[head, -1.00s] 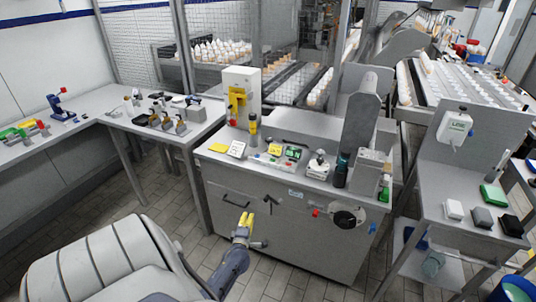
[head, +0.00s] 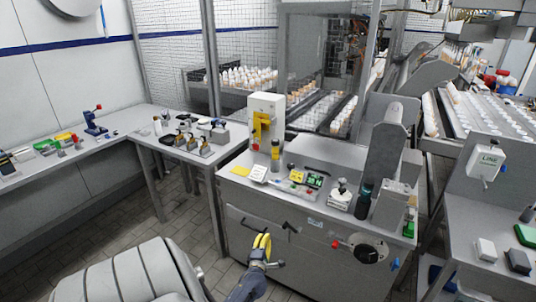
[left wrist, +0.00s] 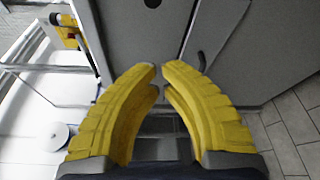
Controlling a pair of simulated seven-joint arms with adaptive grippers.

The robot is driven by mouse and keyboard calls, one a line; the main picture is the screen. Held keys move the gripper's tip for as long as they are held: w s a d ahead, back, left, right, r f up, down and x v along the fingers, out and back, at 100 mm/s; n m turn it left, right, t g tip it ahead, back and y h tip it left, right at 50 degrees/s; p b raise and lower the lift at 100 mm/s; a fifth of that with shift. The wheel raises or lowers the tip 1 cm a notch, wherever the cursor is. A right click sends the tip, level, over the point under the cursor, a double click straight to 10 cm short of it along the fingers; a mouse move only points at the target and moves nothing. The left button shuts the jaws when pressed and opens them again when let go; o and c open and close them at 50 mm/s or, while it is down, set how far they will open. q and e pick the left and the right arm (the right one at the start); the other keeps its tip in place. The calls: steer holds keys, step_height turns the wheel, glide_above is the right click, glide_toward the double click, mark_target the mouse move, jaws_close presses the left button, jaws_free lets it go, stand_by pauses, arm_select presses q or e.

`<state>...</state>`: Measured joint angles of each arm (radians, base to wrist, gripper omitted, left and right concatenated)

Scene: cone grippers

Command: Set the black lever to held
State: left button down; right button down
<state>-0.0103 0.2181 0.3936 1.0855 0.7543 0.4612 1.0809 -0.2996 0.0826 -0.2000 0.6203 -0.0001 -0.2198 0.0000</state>
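The black lever (head: 291,227) is on the upper front of the grey cabinet (head: 318,262), between a dark bar handle and the round black dial. A dark curved piece that looks like the lever (left wrist: 202,61) shows beyond my right finger in the left wrist view. My left gripper (head: 262,240) has yellow curved fingers and is in front of the cabinet, lower and left of the lever, apart from it. In the left wrist view the fingertips (left wrist: 159,67) nearly meet, with nothing seen between them. My right gripper is out of view.
The dark bar handle (head: 249,222) is left of the lever. The black dial (head: 368,249) and a red knob (head: 336,244) are to its right. Small devices stand on the cabinet top. A grey padded chair (head: 130,272) is at lower left.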

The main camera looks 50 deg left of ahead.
arm_select(q)
steer(key=w+a, duration=0.2)
steer(key=w, duration=0.5)
steer(key=shift+w+r, duration=0.15)
steer(key=shift+w, duration=0.25)
stand_by(0.3)
stand_by(0.4)
